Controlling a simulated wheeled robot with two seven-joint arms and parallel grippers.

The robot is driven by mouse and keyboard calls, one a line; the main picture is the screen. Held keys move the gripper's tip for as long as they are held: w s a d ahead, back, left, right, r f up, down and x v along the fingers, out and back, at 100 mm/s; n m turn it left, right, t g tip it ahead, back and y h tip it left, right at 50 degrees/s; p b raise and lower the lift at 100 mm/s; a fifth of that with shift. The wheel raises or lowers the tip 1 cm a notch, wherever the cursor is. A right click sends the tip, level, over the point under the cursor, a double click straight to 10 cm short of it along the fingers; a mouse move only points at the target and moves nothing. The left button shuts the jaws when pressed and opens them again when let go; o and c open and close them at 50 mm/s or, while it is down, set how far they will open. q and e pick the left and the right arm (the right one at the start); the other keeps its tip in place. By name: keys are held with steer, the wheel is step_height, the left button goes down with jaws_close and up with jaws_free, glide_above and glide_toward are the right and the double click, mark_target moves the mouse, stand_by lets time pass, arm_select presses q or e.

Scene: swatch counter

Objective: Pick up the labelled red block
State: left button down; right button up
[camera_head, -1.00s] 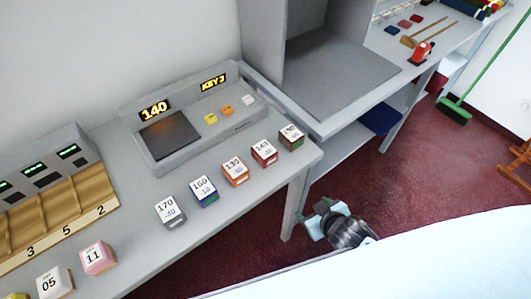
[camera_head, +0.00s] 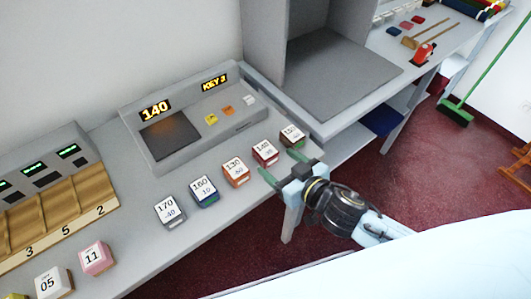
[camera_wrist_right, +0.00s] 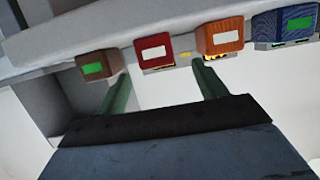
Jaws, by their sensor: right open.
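The red block (camera_head: 265,153) stands in the row near the counter's front edge, between an orange block and a brown block, with a white number label on top. In the right wrist view the red block (camera_wrist_right: 154,50) shows a white patch on its side. My right gripper (camera_head: 283,166) is open and empty at the counter's front edge, just in front of the red block. In the wrist view its two green fingers (camera_wrist_right: 160,72) are spread, with the red block beyond and roughly between the tips. My left gripper is not in view.
The orange block (camera_head: 235,173) and brown block (camera_head: 292,136) flank it closely. A blue block (camera_head: 204,191) and grey block (camera_head: 171,210) continue the row. Behind stands a console (camera_head: 190,125) showing 140 and KEY 3. A pink block (camera_head: 96,258) sits at the lower left.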

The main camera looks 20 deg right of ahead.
mark_target(272, 158)
steer(key=x, duration=0.3)
steer(key=shift+w, duration=0.2)
steer(key=shift+f+b+x, duration=0.2)
steer(key=shift+f+x, duration=0.05)
steer(key=shift+x, duration=1.15)
steer(key=shift+f+b+x, duration=0.2)
steer(key=shift+x, duration=1.2)
steer(key=shift+d, duration=0.15)
steer(key=shift+s, duration=0.1)
steer(key=shift+c, duration=0.3)
steer(key=c, duration=1)
steer(key=shift+r, duration=0.1)
steer(key=shift+c, duration=0.2)
